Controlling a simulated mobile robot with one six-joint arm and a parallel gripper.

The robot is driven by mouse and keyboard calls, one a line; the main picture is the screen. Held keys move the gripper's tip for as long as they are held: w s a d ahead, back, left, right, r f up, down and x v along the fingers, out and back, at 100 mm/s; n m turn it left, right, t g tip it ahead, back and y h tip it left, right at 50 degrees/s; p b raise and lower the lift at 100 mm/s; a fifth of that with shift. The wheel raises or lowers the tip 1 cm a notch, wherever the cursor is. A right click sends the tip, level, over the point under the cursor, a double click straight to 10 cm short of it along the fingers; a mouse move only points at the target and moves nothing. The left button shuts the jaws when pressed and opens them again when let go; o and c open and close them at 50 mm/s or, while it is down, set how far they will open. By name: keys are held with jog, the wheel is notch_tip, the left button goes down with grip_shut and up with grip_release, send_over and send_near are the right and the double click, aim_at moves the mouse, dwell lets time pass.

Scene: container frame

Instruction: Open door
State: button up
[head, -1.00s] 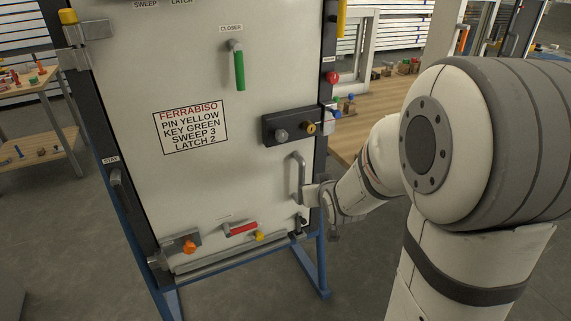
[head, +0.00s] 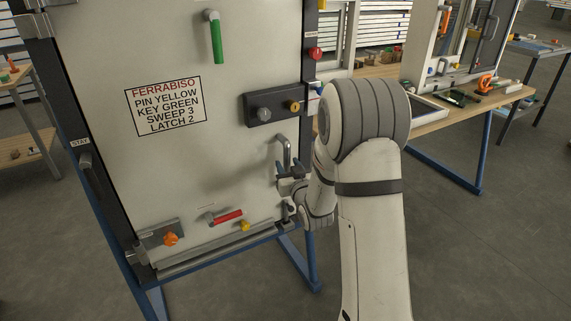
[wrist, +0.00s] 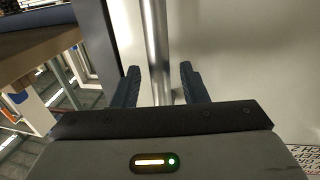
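The white door panel (head: 225,170) stands upright in its frame and looks shut. Its metal pull handle (head: 287,148) is a vertical bar near the right edge, below a black lock plate (head: 262,109) with a grey knob and a yellow one. My gripper (head: 287,174) is at the lower part of the handle. In the wrist view the handle bar (wrist: 156,45) runs between the two dark fingers of my gripper (wrist: 160,85). The fingers are apart, with a visible gap on each side of the bar.
A green closer lever (head: 217,40) is high on the door. A red-handled lever (head: 226,217), a yellow piece (head: 244,226) and an orange knob (head: 171,239) are low down. A wooden workbench (head: 440,118) stands behind at right. Grey floor is open at right.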

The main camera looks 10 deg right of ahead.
jog(key=shift+w+a, duration=0.1)
jog(key=shift+w, duration=0.75)
jog(key=shift+c, duration=0.5)
grip_shut()
jog(key=shift+a, duration=0.15)
